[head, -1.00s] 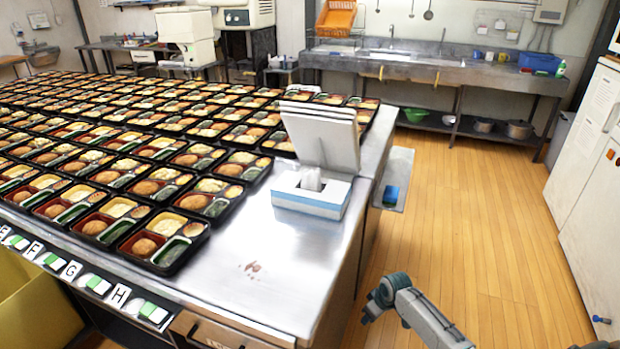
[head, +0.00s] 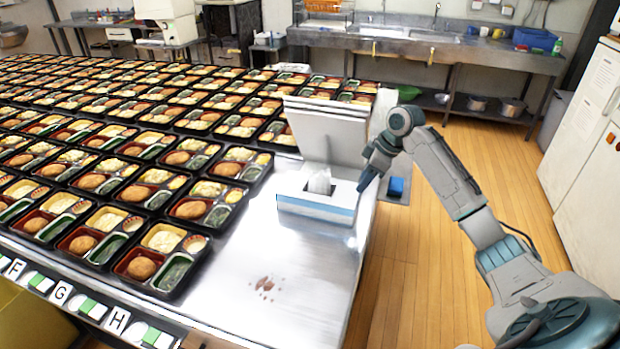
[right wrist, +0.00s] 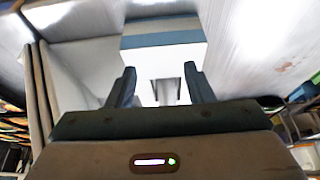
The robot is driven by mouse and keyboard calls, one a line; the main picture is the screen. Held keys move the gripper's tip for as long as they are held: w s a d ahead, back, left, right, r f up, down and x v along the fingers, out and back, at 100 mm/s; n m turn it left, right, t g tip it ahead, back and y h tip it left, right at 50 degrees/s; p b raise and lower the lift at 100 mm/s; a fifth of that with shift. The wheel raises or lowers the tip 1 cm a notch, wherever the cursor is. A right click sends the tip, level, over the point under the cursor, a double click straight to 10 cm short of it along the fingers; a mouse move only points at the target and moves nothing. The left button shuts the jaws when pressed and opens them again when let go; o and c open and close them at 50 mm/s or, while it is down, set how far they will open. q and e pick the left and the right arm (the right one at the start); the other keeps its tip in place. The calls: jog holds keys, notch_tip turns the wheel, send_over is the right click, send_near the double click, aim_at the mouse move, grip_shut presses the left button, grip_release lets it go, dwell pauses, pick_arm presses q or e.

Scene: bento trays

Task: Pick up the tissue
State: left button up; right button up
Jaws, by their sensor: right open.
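The tissue cannot be told clearly from the white box there. My left gripper is not in view.
A white flat panel on a stand (head: 327,135) rises right behind the box. Rows of filled bento trays (head: 205,213) cover the table to the left. The metal table (head: 290,255) is clear in front of the box, with brown stains.

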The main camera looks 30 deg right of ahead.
aim_at(321, 173)
jog(key=w+a, duration=0.1)
jog(key=w+a+r+p, duration=0.1)
jog(key=shift+a+r, duration=0.15)
jog(key=shift+a, duration=0.15)
jog(key=w, duration=0.1)
jog(key=w+a+p, duration=0.1)
jog(key=w+a, duration=0.1)
jog(key=shift+w+a+f+p, duration=0.1)
jog(key=shift+a+f+p, duration=0.15)
jog(key=shift+p, duration=0.1)
jog(key=w+a+p, duration=0.1)
jog(key=w+a, duration=0.1)
jog(key=w, duration=0.1)
jog(key=shift+a+r, duration=0.15)
jog(key=shift+a, duration=0.15)
jog(key=x, duration=0.2)
jog(key=shift+w+a+f+p, duration=0.1)
jog(key=shift+a+f+p, duration=0.05)
jog(key=shift+f+p, duration=0.2)
jog(key=shift+f, duration=0.35)
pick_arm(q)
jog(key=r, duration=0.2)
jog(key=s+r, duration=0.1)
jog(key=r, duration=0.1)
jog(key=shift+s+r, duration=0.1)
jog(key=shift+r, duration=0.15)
